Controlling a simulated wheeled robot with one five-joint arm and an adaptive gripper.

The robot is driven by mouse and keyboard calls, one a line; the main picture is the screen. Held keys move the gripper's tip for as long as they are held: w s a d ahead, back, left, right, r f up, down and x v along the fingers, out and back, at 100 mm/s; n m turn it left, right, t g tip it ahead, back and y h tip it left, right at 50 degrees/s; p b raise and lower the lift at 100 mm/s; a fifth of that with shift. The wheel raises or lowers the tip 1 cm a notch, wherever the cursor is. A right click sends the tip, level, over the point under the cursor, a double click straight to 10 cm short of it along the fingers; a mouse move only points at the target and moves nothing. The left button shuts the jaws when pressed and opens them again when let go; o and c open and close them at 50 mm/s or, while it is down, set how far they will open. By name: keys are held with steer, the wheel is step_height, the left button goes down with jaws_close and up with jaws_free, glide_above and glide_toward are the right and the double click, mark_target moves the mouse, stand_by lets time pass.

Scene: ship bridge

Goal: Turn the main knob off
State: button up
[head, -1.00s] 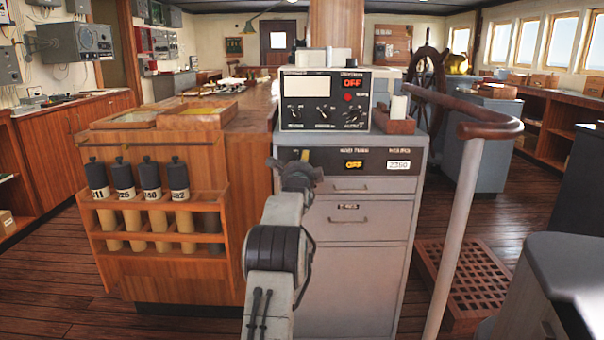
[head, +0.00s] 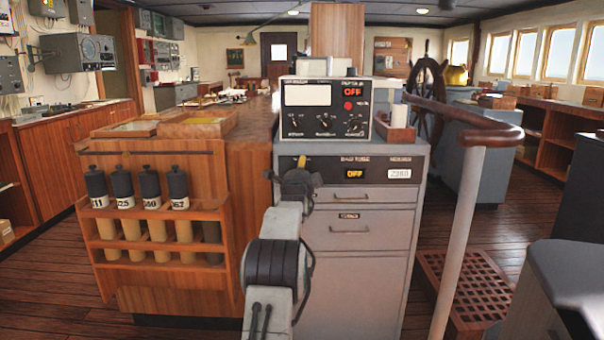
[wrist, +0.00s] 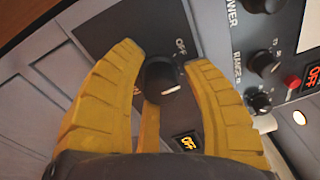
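The main knob, a round black knob (wrist: 163,80) with a white mark on its lower right, sits on a dark panel in the wrist view. An "OFF" label (wrist: 180,47) is up and right of it. My gripper (wrist: 162,58) is open, with its yellow fingers on either side of the knob. I cannot tell whether they touch it. A lit "OFF" display (wrist: 187,143) shows below the knob, and also in the head view (head: 355,174). In the head view my gripper (head: 302,163) is at the grey cabinet's upper panel and hides the knob.
The grey cabinet (head: 355,275) carries a control box (head: 325,122) with small knobs and a red "OFF" display. A wooden rack (head: 160,240) with several dark-capped tubes stands left. A railing post (head: 460,230) and wooden grating (head: 468,285) are on the right.

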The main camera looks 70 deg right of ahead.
steer(key=shift+o, duration=1.3)
steer(key=shift+s+f, duration=0.1)
steer(key=shift+s, duration=0.1)
steer(key=v, duration=1.1)
steer(key=shift+a, duration=0.4)
steer(key=shift+s, duration=0.1)
